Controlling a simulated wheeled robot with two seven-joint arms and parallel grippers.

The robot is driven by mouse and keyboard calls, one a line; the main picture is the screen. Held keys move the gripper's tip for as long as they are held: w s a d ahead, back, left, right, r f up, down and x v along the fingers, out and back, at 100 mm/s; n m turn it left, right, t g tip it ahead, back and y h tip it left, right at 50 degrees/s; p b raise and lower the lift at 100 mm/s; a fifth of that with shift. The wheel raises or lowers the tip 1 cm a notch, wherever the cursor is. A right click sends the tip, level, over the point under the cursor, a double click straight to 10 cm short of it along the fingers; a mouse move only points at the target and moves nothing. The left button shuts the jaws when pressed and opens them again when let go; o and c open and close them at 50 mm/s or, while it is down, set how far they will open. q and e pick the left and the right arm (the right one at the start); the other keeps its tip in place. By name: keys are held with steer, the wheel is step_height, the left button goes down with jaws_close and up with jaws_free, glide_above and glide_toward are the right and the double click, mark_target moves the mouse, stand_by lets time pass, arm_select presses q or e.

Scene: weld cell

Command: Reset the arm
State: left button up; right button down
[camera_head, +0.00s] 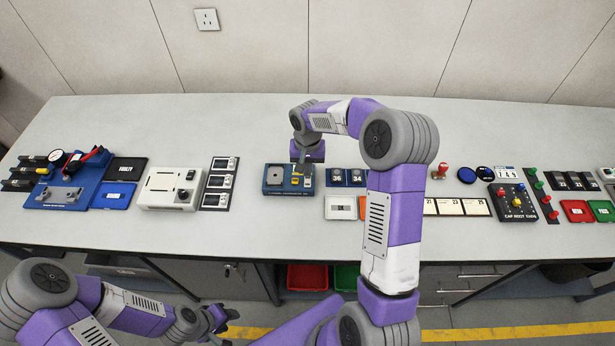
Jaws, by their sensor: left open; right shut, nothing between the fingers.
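My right arm reaches up over the bench, and its gripper (299,171) points down at a dark blue box (274,189) with a round-cornered grey plate. The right gripper is shut with nothing in it. Its fingertips are at the box's upper right part; I cannot tell whether they touch it. My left gripper (225,317) is open and empty, low at the left, in front of the bench and below its top. My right arm hides part of the bench right of the blue box.
The bench (250,120) has a clear back strip. Left of the box are a blue fixture with a red clamp (88,165), a white control unit (165,186) and a switch panel (219,183). Right are cards (457,207) and a black button box (513,203). Red and green bins (307,277) sit below.

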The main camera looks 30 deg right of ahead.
steer(key=shift+r+p, duration=0.35)
steer(key=shift+r, duration=0.45)
steer(key=shift+r, duration=0.1)
